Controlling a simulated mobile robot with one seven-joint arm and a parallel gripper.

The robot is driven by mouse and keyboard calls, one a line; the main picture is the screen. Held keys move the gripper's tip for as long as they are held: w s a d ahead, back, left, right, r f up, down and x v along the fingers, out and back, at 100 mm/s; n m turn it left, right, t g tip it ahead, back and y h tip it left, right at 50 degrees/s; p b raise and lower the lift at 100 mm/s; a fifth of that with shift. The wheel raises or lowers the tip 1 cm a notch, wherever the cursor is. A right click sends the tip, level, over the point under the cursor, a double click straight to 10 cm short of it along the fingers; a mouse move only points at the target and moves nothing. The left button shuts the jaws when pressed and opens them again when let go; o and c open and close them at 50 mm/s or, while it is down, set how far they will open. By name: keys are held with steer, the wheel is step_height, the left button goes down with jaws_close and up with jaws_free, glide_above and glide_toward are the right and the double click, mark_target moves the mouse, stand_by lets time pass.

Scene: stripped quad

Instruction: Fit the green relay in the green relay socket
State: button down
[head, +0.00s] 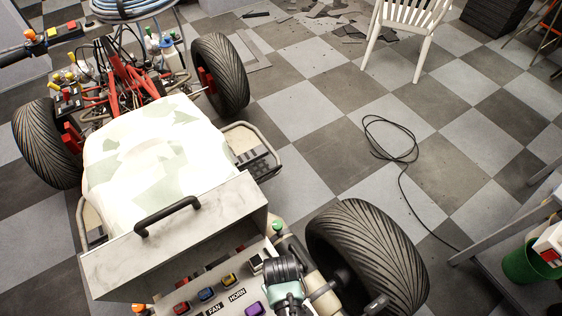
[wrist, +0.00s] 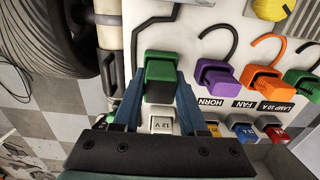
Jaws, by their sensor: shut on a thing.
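My gripper (wrist: 160,84) shows in the wrist view with its two blue fingers closed on the sides of a green block with a dark lower part, which I take as the green relay (wrist: 160,66). The relay is over the pale panel; I cannot tell whether it touches it. Another green block (wrist: 298,77) is on the panel at the right edge, above the LAMP 10 A label. I cannot tell which part is the green relay socket. In the head view my gripper is at the bottom, and its fingertips and the relay are hidden.
A black tyre (head: 368,258) stands right of the panel (head: 225,300) in the head view.

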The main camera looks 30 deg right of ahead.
steer(key=shift+f, duration=0.5)
steer(key=shift+c, duration=1.8)
jaws_free()
steer(key=shift+r, duration=0.1)
step_height(320, 180, up, 13)
